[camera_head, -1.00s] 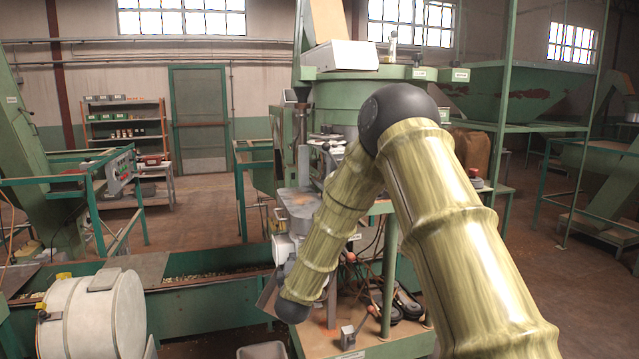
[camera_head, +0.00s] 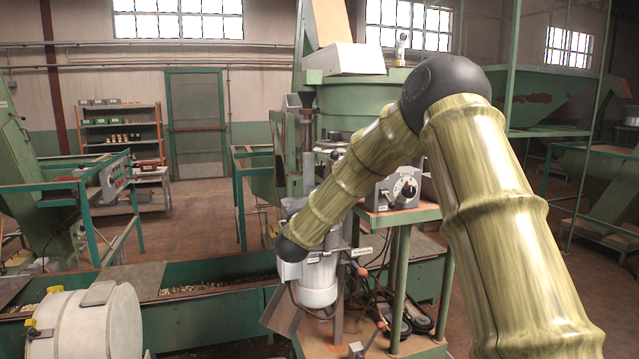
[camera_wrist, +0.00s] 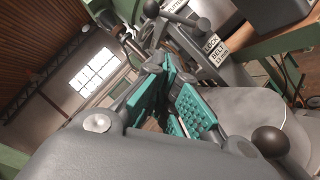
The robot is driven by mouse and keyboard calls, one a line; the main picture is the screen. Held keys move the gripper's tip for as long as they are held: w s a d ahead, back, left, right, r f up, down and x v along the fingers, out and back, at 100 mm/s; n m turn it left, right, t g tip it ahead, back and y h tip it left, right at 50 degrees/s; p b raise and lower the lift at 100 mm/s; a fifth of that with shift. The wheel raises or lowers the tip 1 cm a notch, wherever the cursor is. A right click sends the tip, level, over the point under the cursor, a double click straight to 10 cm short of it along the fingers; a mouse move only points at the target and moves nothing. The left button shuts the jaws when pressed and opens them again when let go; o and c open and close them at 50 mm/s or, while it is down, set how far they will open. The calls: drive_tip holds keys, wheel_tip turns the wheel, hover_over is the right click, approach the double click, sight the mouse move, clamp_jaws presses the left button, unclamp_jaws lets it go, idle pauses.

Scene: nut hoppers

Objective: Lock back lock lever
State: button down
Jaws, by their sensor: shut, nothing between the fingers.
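My gripper (camera_wrist: 180,92), with teal ribbed pads, is in the wrist view. It is shut and empty. A second dark ball knob (camera_wrist: 270,140) is at the lower right, beside the gripper. I cannot tell for certain which of these is the back lock lever. No contact with a lever is clear. In the head view my arm hides the gripper and part of the grey-and-white machine (camera_head: 318,285).
A grey control box with a dial (camera_head: 400,188) stands right of my forearm on a green stand. A white drum (camera_head: 85,322) is at the lower left, before a green trough (camera_head: 205,300). A large green hopper (camera_head: 355,105) rises behind. Open floor lies at the back left.

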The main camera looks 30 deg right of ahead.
drive_tip(key=s+d+r+p+x, duration=0.1)
drive_tip(key=p+x, duration=0.5)
drive_tip(key=x, duration=0.6)
drive_tip(key=shift+s+d, duration=0.35)
drive_tip(key=shift+d, duration=0.05)
drive_tip(key=shift+w+a+f, duration=0.15)
drive_tip(key=shift+f, duration=0.1)
